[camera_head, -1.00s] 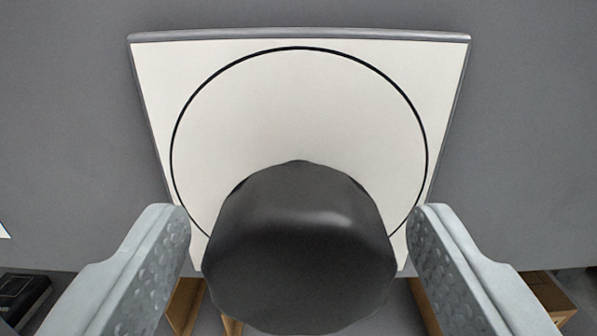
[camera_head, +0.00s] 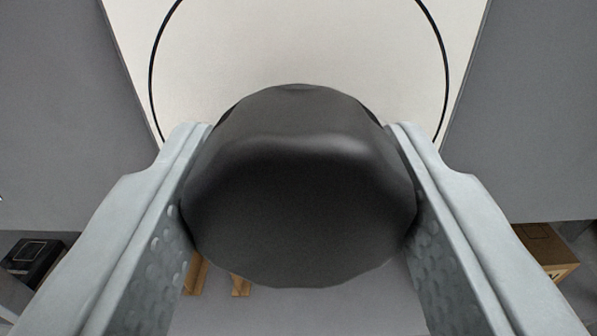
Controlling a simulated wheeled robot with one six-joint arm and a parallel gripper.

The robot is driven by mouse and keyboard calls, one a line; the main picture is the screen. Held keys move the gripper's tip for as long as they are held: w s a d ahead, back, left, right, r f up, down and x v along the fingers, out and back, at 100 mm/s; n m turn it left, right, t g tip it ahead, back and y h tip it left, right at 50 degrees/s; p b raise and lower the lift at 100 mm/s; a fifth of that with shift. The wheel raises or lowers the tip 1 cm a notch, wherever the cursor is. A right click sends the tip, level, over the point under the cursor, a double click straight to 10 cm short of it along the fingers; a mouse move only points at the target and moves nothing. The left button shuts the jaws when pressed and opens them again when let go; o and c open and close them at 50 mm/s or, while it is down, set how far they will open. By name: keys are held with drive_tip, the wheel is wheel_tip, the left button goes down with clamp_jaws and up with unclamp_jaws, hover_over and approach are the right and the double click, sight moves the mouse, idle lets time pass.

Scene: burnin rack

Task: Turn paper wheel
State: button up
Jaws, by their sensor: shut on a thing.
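A large dark grey, faceted round knob (camera_head: 298,190) fills the middle of the view. It stands out in front of a white square panel (camera_head: 300,45) marked with a thin black circle. My gripper (camera_head: 298,150) is shut on the knob, with one pale grey finger against its left side and the other against its right side. The knob hides the lower middle of the panel and whatever joins the two. The top of the panel and of the circle is out of view.
A grey wall (camera_head: 60,110) lies behind the panel on both sides. Low down are a black box (camera_head: 35,258) at the left, a brown cardboard box (camera_head: 545,250) at the right, and wooden pieces (camera_head: 240,285) below the knob.

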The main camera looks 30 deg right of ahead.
drive_tip(key=m, duration=0.7)
drive_tip(key=shift+m, duration=0.4)
drive_tip(key=m, duration=0.3)
drive_tip(key=shift+m, duration=2.2)
drive_tip(key=shift+f, duration=0.1)
drive_tip(key=o, duration=1)
drive_tip(key=shift+s, duration=0.1)
